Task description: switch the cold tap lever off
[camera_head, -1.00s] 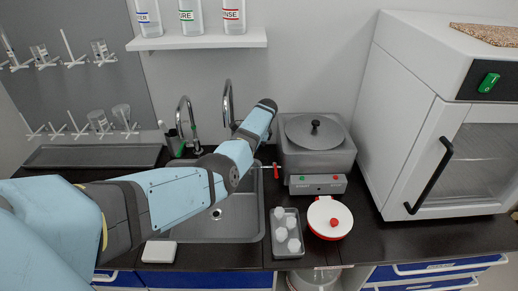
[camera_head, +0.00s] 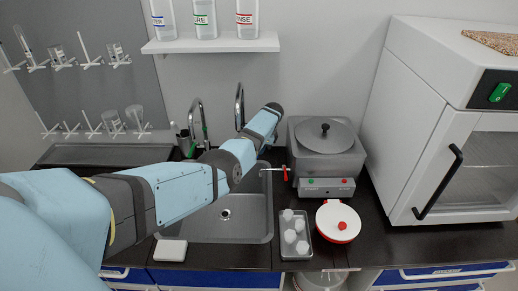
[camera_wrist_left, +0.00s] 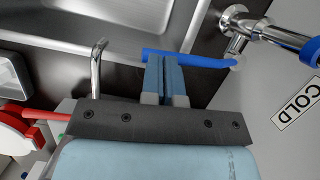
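The cold tap's blue lever (camera_wrist_left: 210,60) shows in the left wrist view. It reaches leftward from a chrome tap body (camera_wrist_left: 236,35) beside a wall label reading COLD (camera_wrist_left: 298,103). My left gripper (camera_wrist_left: 167,62) has its two blue fingers side by side with only a thin line between them. The fingertips overlap the lever near its free end; whether they touch it I cannot tell. In the head view my left arm crosses the sink, and its gripper and the blue lever are hidden. My right gripper is not in view.
In the head view, the sink (camera_head: 240,225) lies under my arm, with a gooseneck faucet (camera_head: 240,100) behind. A grey distiller (camera_head: 325,160), a red lever (camera_head: 285,174), a tray (camera_head: 293,253) of small white items and a red-rimmed round container (camera_head: 338,221) stand to the right.

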